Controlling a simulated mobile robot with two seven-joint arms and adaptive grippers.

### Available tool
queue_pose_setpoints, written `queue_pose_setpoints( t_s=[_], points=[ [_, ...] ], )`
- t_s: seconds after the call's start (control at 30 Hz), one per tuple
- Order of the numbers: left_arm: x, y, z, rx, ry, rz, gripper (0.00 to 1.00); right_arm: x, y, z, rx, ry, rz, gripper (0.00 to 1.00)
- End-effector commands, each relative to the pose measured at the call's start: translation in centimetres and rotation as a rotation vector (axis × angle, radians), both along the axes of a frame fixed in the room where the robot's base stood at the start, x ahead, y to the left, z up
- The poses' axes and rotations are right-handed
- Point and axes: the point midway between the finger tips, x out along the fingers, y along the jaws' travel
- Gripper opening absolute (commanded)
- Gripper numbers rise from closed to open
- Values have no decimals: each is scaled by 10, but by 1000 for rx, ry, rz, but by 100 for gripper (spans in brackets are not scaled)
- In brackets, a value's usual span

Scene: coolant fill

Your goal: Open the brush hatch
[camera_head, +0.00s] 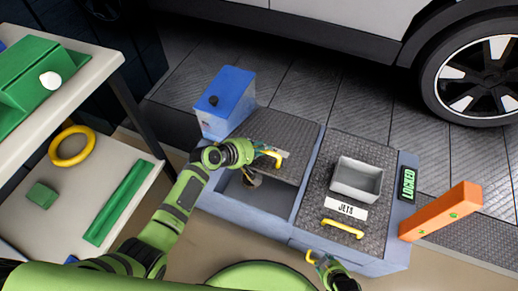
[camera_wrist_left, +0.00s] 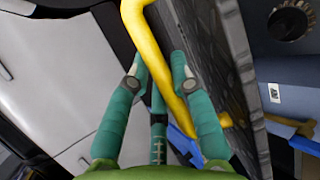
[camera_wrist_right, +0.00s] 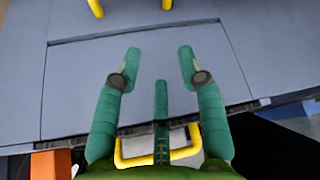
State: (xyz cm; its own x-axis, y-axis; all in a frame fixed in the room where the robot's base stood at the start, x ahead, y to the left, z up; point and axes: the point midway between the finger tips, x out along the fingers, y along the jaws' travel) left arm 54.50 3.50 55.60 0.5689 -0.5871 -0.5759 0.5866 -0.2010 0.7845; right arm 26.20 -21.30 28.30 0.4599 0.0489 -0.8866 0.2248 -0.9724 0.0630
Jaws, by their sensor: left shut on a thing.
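The brush hatch (camera_head: 284,133) is a dark textured lid on the left part of the blue-grey floor unit. It is raised, with an opening (camera_head: 240,194) showing below its front edge. Its yellow handle (camera_head: 271,155) also shows in the left wrist view (camera_wrist_left: 160,65). My left gripper (camera_head: 255,157) is shut on this handle, its fingers on both sides of the bar (camera_wrist_left: 165,75). A dark thing inside the opening is partly hidden by my gripper. My right gripper (camera_wrist_right: 158,60) is open and empty in front of the unit; its tips are partly hidden in the head view.
The textured jets hatch (camera_head: 315,185) has a yellow handle (camera_head: 343,229), a JETS label and a grey bin (camera_head: 357,180). Right of it are a LOCKED display (camera_head: 408,184) and an orange block (camera_head: 441,211). A blue box (camera_head: 226,100) stands behind left; a shelf (camera_head: 110,205) is at left.

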Motion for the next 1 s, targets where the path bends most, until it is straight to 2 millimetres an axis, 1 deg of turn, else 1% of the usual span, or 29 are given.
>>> queue_pose_setpoints(
  t_s=[0.03,0.2,0.5,0.7,1.0],
  points=[
    [3,-3,9,0,5,-4,0,-10,0,3,-1,19,-1,40],
    [10,-5,19,5,21,-2,0,-41,-2,4,-9,89,-6,40],
    [25,-10,39,4,18,-2,0,-82,-5,6,-19,183,-14,40],
    [32,-12,47,5,19,-2,0,-101,-7,8,-24,220,-16,40],
    [37,-14,51,5,18,-3,0,-114,-9,8,-28,250,-19,40]
  ],
)
